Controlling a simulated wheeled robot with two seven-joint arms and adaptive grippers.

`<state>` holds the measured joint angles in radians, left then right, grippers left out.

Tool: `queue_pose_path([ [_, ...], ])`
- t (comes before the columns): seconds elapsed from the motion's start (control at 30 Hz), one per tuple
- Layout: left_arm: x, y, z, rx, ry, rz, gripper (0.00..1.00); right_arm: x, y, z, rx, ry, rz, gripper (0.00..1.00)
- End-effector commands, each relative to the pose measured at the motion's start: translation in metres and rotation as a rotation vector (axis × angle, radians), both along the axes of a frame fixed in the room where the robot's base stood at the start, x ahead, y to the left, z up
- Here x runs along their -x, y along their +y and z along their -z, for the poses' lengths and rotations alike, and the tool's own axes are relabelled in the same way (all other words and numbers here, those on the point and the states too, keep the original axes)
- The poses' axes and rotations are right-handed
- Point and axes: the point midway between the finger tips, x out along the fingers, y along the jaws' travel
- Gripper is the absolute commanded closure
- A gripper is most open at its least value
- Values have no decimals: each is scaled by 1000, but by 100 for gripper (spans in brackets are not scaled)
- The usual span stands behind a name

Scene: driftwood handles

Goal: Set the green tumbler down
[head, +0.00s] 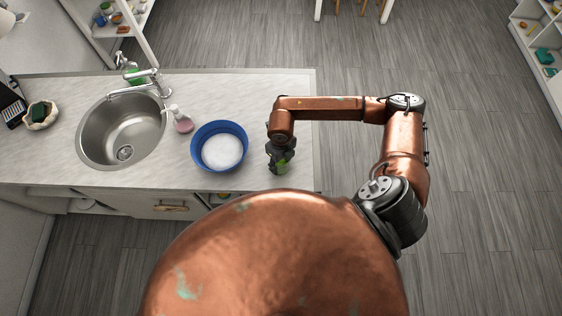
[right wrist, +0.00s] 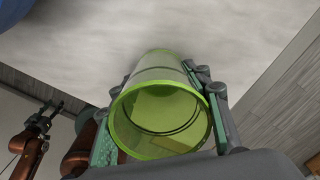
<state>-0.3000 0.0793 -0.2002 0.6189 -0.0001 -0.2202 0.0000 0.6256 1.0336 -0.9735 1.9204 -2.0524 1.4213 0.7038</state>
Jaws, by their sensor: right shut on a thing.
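The green tumbler (right wrist: 158,112) is see-through, and its open mouth faces the right wrist camera. My right gripper (head: 281,165) is shut on it, with one finger on each side. In the head view only a little of the green tumbler (head: 281,170) shows under the gripper, over the right part of the counter near its front edge. I cannot tell whether its far end touches the counter. A dark end of a copper arm, which looks like my left gripper (right wrist: 44,118), shows small at the left of the right wrist view; its jaws are unclear.
The pale counter (head: 292,91) has a blue bowl (head: 195,152) with white contents left of my right gripper. A pink soap bottle (head: 183,124), the sink (head: 95,143) and its tap (head: 150,80) are farther left. Counter space behind the bowl is clear.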

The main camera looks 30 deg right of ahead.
Motion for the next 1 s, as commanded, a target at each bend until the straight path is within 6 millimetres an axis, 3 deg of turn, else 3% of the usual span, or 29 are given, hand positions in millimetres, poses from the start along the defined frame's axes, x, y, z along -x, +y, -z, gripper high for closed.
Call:
queue_pose_path([
  [0.2,0,1,5,-1,0,0,60,0,0,4,0,0,0,86],
  [0.23,0,1,5,-1,0,0,60,0,0,4,0,0,0,55],
  [0.47,0,1,3,-1,0,0,60,0,0,3,0,0,0,39],
  [0.8,-1,1,2,-1,-1,0,60,0,0,1,0,0,0,38],
  [1.0,-1,1,8,-1,-2,0,60,-1,0,-20,-1,-4,-2,38],
])
